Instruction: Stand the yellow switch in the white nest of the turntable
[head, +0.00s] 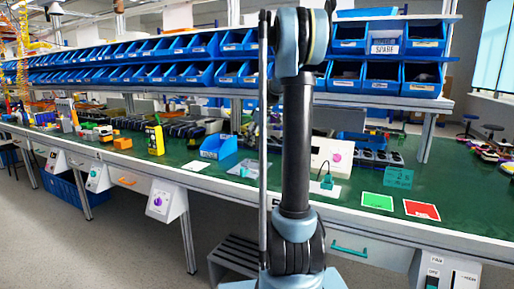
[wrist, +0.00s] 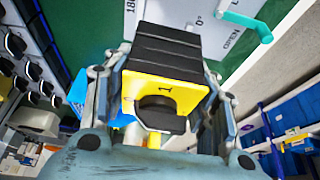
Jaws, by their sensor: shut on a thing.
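My gripper (wrist: 166,70) is shut on the yellow switch (wrist: 190,93) in the wrist view. The switch has a yellow face plate marked 1, a dark round knob and a ribbed black body. The black body points to the top of the picture, over a white plate (wrist: 188,14) printed with 180 and 0°. A teal crank handle (wrist: 247,22) lies beside the plate. The switch hides part of the plate, and I cannot make out the white nest. The switch looks apart from the plate. In the head view I cannot make out my gripper or the switch.
Shelves of blue bins (head: 190,47) stand above the back.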

